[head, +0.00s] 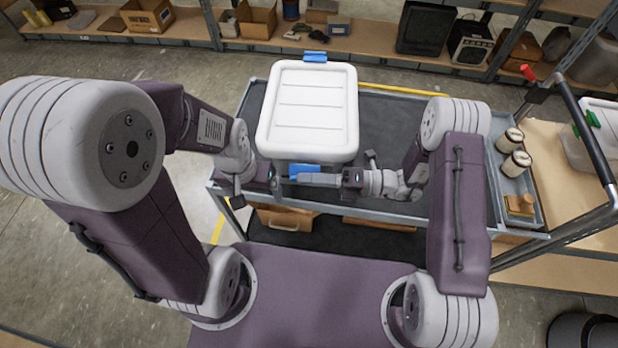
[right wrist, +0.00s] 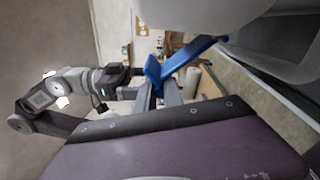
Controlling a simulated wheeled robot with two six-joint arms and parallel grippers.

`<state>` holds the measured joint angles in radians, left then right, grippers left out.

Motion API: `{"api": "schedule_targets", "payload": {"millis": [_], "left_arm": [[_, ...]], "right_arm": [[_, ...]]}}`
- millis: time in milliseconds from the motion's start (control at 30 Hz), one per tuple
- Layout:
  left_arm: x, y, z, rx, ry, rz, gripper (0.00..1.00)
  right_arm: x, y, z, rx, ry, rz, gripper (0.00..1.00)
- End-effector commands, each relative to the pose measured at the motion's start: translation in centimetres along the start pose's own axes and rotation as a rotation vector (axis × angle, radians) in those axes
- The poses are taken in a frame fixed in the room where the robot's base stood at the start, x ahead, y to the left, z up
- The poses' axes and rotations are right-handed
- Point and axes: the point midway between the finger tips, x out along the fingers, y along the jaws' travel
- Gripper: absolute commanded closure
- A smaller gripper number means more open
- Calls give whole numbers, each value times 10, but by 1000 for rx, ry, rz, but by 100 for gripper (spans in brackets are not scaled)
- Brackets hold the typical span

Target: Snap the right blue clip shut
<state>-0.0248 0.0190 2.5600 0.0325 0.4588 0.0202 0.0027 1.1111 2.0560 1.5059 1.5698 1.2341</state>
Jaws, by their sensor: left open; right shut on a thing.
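A white lidded box (head: 308,108) stands on the cart. One blue clip (head: 305,170) is on its near side, and another blue clip (head: 315,57) is on its far side. In the right wrist view the near clip (right wrist: 192,55) slants outward from the box, its free end at the fingers. My right gripper (head: 303,180) reaches in from the right and is shut on this near clip; the fingers partly hide it. My left gripper (head: 262,184) is open and empty, left of the clip, near the box's front left corner. It also shows in the right wrist view (right wrist: 138,84).
The grey cart top (head: 400,125) is free right of the box. Jars (head: 514,152) stand in a side tray at the right. A cart handle (head: 585,130) rises there. Shelves (head: 370,38) with boxes and devices line the back.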

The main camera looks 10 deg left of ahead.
Motion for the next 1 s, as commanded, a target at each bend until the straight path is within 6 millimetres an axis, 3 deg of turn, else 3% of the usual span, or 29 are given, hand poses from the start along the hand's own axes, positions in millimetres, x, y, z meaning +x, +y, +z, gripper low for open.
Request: {"api": "schedule_targets", "payload": {"millis": [100,133,200,567,833,1000], "left_arm": [[0,0,0,0,0,0,7],[0,0,0,0,0,0,7],[0,0,0,0,0,0,7],[2,0,0,0,0,0,7],[14,0,1,0,0,0,7],[16,0,2,0,0,0,7]], "right_arm": [[0,0,2,-3,-4,-1,100],[0,0,2,-3,-4,-1,86],[0,0,1,-3,-4,-1,67],[-5,-1,1,-1,-4,-2,67],[-63,-3,2,-4,-8,-3,67],[-86,-2,2,-2,-5,-2,67]]}}
